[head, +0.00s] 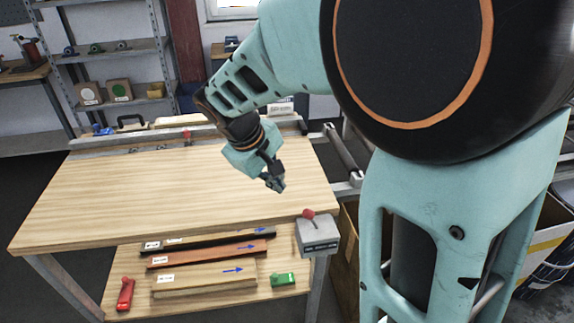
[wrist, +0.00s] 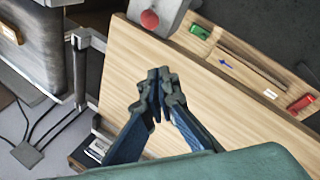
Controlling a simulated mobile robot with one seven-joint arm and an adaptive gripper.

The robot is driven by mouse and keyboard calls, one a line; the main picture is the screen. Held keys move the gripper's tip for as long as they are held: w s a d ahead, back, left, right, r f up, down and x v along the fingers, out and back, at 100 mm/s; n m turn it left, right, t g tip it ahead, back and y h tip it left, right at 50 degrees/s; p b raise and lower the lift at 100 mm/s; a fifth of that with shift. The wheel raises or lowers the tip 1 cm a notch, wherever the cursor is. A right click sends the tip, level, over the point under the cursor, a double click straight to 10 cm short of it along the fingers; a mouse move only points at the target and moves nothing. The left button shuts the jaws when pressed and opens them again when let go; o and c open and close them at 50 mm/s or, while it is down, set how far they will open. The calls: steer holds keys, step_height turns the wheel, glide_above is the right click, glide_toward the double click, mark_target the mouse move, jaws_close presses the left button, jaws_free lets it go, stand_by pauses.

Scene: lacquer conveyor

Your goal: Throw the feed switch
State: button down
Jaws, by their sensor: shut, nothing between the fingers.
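The switch is a grey box (head: 319,238) with a red knob (head: 308,214) on top, at the front right corner of the wooden table. In the wrist view the red knob (wrist: 149,19) is at the top, with part of the grey box (wrist: 168,9) cut off by the picture edge. My gripper (head: 276,184) is above the right part of the table, behind the switch and apart from it. In the wrist view my gripper (wrist: 158,84) has its fingertips together with nothing between them.
The wooden tabletop (head: 150,190) is mostly bare. A lower shelf (head: 210,305) holds several labelled boards, a red tool (head: 125,294) and a green tool (head: 284,279). A roller frame (head: 341,150) stands at the table's right, cardboard boxes (head: 548,235) farther right.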

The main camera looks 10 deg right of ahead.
mark_target(313, 220)
stand_by(0.3)
steer(key=x, duration=0.9)
steer(key=shift+f, duration=0.2)
steer(key=shift+s+d+f, duration=0.1)
steer(key=shift+d, duration=0.25)
steer(key=shift+s+d+r, duration=0.2)
steer(key=shift+s+d, duration=0.2)
steer(key=shift+s, duration=0.3)
steer(key=shift+s+d+r, duration=0.25)
steer(key=shift+s+d, duration=0.15)
steer(key=shift+s, duration=0.25)
steer(key=shift+d+r+p, duration=0.15)
steer(key=shift+r+p, duration=0.1)
steer(key=shift+p, duration=0.55)
